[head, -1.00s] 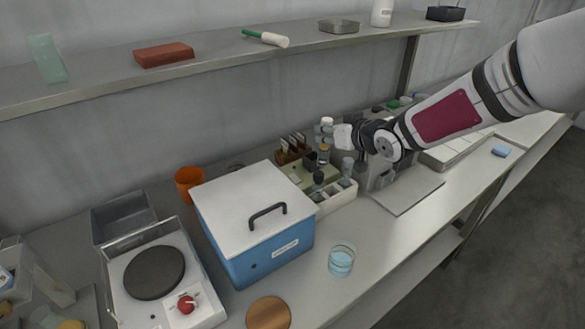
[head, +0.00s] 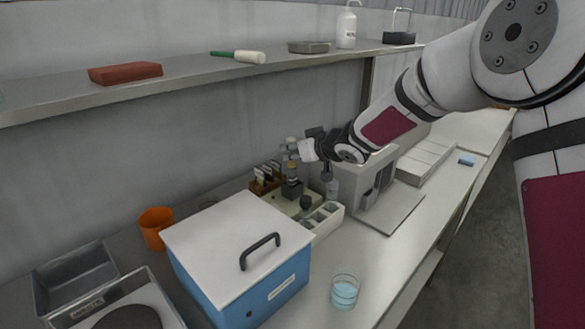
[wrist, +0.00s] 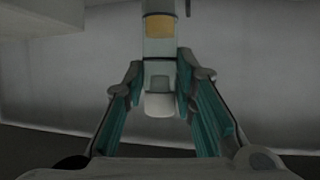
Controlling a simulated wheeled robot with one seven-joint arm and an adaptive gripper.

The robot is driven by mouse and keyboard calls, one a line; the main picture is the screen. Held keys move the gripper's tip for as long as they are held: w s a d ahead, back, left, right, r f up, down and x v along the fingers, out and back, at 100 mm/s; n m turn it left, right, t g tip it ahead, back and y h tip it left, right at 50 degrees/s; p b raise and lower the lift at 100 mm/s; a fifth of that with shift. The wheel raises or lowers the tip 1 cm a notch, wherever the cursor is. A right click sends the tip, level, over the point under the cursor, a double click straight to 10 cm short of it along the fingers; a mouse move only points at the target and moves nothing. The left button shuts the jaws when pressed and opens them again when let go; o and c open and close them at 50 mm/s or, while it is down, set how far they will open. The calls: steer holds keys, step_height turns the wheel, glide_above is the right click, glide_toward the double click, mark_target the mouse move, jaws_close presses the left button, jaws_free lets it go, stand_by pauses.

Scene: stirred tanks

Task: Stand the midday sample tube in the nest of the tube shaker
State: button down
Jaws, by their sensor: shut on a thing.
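My gripper (head: 290,152) is shut on a sample tube (head: 292,168) and holds it upright by its upper part. In the wrist view the tube (wrist: 160,48) is between the fingers, with a pale cap and an amber band. The tube shaker (head: 306,206) is a low, pale green unit with a dark block (head: 292,188) that looks like its nest. The tube's lower end lines up with the block's top in the head view. I cannot tell whether it is inside or just above. The writing on the tube is not readable.
A white rack (head: 331,220) with open cells stands in front of the shaker, and a wooden holder (head: 262,187) behind it. A blue box with a white lid (head: 240,240) is close at left. A grey machine (head: 362,180) stands at right. A beaker (head: 345,292) is in front.

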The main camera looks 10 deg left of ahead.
mark_target(295, 163)
steer(key=shift+d+f, duration=0.1)
steer(key=shift+f, duration=1.7)
steer(key=shift+f+b, duration=0.15)
steer(key=shift+b, duration=0.2)
steer(key=c, duration=1.3)
jaws_free()
